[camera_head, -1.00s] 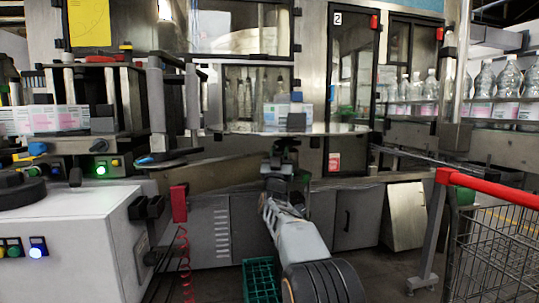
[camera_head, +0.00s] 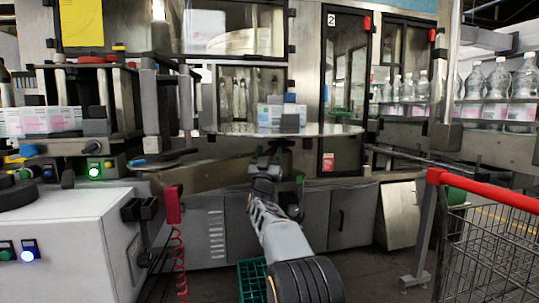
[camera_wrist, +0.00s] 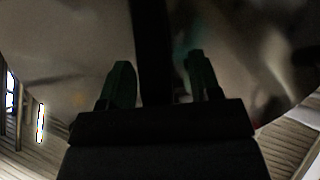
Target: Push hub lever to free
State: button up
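My gripper (camera_head: 267,160) is small and dark in the head view, in front of the machine, below the glazed window with the white and blue box. In the wrist view my gripper (camera_wrist: 159,80) shows two dark green fingers standing apart, with a dark upright band in or behind the gap. I see nothing clearly held. I cannot pick out the hub lever with certainty. A blue-tipped handle (camera_head: 148,160) sticks out by the rollers at the left, and a dark round disc (camera_head: 16,194) lies on the white cabinet; both are well left of my gripper.
The white cabinet (camera_head: 85,235) fills the lower left. A red holder (camera_head: 173,205) with a coiled red cord hangs beside it. A green crate (camera_head: 252,280) stands on the floor by my arm. A red-handled wire cart (camera_head: 490,250) blocks the right. Bottles (camera_head: 495,82) stand at the upper right.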

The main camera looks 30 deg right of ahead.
jog(key=shift+f, duration=0.15)
jog(key=v, duration=1.3)
jog(key=shift+s+a+f, duration=0.15)
jog(key=shift+s+f, duration=0.05)
jog(key=shift+f, duration=0.05)
jog(key=shift+r, duration=0.1)
jog(key=s+a+r+n+g+y+p, duration=0.4)
jog(key=a+r+n+y+p, duration=0.6)
jog(key=y+p, duration=0.8)
jog(key=s+a+g+p, duration=0.2)
jog(key=s+g+p, duration=0.4)
jog(key=s, duration=0.5)
jog(key=s+a+m+g+p, duration=0.1)
jog(key=s+a+g+p, duration=0.2)
jog(key=s+g+p, duration=0.3)
jog(key=s+p, duration=0.5)
jog(key=s, duration=0.1)
jog(key=shift+s+a+f+m, duration=0.25)
jog(key=shift+s+m, duration=0.05)
